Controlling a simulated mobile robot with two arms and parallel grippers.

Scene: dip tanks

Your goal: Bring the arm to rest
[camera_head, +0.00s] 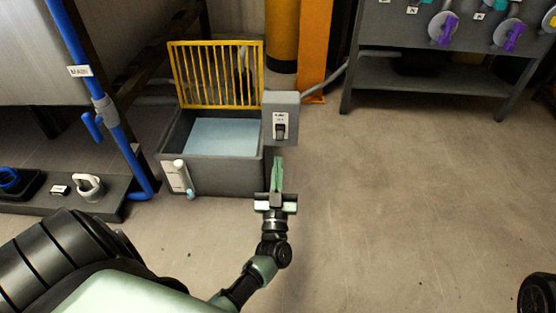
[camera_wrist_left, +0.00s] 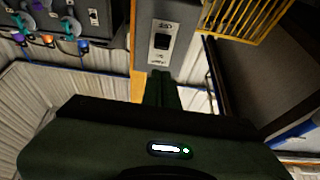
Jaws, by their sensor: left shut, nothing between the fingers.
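My left gripper (camera_head: 277,175) is in the middle of the head view, its fingers together and empty. It points away from me, just below a grey switch box (camera_head: 281,103) with a dark switch on a light plate. The left wrist view shows the gripper (camera_wrist_left: 163,88) from behind, with the switch box (camera_wrist_left: 160,15) straight beyond the fingers. I cannot tell whether the fingertips touch the box. My right gripper is not in view.
Left of the gripper stands a grey tank (camera_head: 215,178) with pale blue liquid and a raised yellow grille (camera_head: 215,75). A blue pipe (camera_head: 107,105) and a low shelf (camera_head: 95,205) are further left. A bench (camera_head: 430,75) stands back right. The floor (camera_head: 420,210) at right is clear.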

